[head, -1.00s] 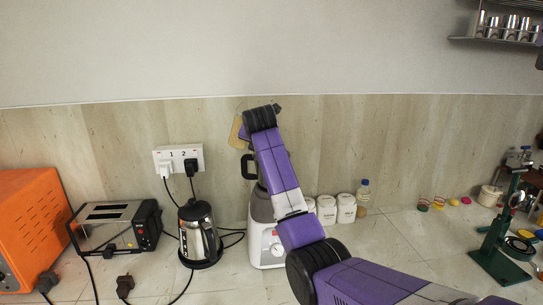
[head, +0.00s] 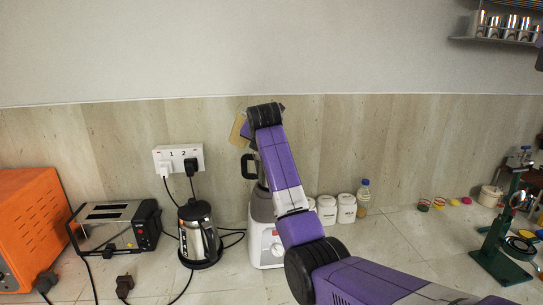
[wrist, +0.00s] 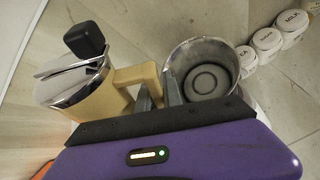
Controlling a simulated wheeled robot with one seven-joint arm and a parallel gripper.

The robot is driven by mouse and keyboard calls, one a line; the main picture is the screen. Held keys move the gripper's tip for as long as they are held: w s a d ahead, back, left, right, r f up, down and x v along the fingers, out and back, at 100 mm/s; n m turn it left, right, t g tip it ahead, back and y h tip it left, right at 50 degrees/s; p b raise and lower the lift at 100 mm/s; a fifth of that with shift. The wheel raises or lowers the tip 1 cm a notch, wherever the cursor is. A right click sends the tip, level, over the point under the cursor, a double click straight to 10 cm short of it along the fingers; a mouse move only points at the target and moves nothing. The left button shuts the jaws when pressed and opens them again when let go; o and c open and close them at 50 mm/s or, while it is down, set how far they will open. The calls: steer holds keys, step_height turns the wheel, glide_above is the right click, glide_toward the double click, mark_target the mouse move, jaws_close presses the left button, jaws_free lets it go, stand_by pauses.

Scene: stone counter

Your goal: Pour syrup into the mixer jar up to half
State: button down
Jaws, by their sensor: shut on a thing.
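In the wrist view my gripper (wrist: 160,95) is shut on the tan handle (wrist: 138,76) of a syrup dispenser (wrist: 85,85), which has a tan body, shiny metal top and black knob. The dispenser is beside the open mixer jar (wrist: 198,54), to its left in that view. The jar's round interior and grey bottom show; I see no syrup in it. In the head view the white mixer base (head: 262,238) stands on the counter, with the jar mostly behind my arm. A tan part of the dispenser (head: 237,129) shows above it. My fingers are hidden there.
A kettle (head: 198,238), toaster (head: 113,226) and orange appliance (head: 30,232) stand to the left. White canisters (head: 346,208) and a small bottle (head: 363,196) stand just right of the mixer. A green stand (head: 500,240) is at far right.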

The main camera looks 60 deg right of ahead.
steer(key=shift+s+d+f+m+y+b, duration=0.2)
steer(key=shift+f+m+y+b, duration=0.4)
steer(key=shift+b, duration=0.5)
stand_by(1.2)
steer(key=shift+w+a+r+m+t+y, duration=0.15)
steer(key=shift+r+t+y, duration=0.15)
steer(key=shift+r, duration=0.15)
steer(key=shift+w+a+r+m+t+y, duration=0.1)
steer(key=shift+a+r+m+t+y, duration=0.05)
steer(key=shift+r+t+y, duration=0.2)
stand_by(1.0)
steer(key=shift+w+a+r+m+y+b, duration=0.25)
steer(key=shift+w+a+m+y+b, duration=0.05)
steer(key=shift+a+m+y, duration=0.15)
stand_by(1.4)
steer(key=shift+w+a+f+m+t+y+b, duration=0.3)
steer(key=shift+f+m+t+y+b, duration=0.2)
steer(key=shift+b, duration=0.2)
stand_by(1.4)
